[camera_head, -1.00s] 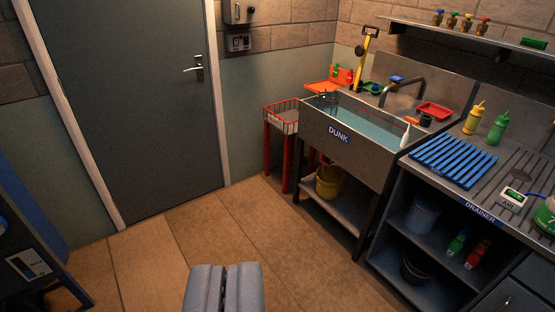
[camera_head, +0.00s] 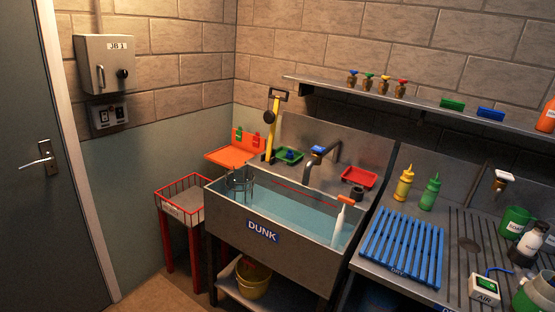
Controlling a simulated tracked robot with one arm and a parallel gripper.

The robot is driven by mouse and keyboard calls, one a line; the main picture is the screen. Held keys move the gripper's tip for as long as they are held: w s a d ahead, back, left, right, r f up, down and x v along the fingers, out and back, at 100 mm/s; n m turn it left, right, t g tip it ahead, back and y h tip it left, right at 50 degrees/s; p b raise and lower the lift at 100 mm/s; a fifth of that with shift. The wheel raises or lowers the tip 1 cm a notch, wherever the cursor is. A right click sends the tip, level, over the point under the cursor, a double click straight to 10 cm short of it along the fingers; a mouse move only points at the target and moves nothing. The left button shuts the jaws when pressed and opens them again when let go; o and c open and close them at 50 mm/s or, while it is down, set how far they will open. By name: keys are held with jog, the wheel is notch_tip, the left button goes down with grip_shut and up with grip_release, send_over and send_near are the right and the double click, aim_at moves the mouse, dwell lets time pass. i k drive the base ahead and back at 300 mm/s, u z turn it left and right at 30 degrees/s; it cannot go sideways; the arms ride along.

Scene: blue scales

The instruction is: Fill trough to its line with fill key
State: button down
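The trough (camera_head: 215,196) is a steel sink labelled DUNK in the middle of the view. It holds blue-green water (camera_head: 290,203). A red line (camera_head: 300,190) runs along its inner back wall, seemingly just above the water. A grey tap (camera_head: 330,152) stands behind the trough, with a blue piece (camera_head: 318,149) on top that may be the fill key; no label shows. A wire basket (camera_head: 239,184) stands in the trough's left end. A white bottle-like thing with an orange top (camera_head: 341,217) is at its right end. My gripper is out of view.
A blue rack (camera_head: 402,246) lies on the drainer to the right. A red-framed stand (camera_head: 183,198) is left of the trough. Yellow (camera_head: 404,184) and green bottles (camera_head: 430,191) stand behind the rack. A shelf (camera_head: 425,98) runs above.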

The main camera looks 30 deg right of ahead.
aim_at(318, 149)
jog(key=z, duration=0.3)
jog(key=i, duration=1.6)
jog(key=z, duration=0.7)
jog(key=i, duration=1.25)
jog(key=z, duration=0.3)
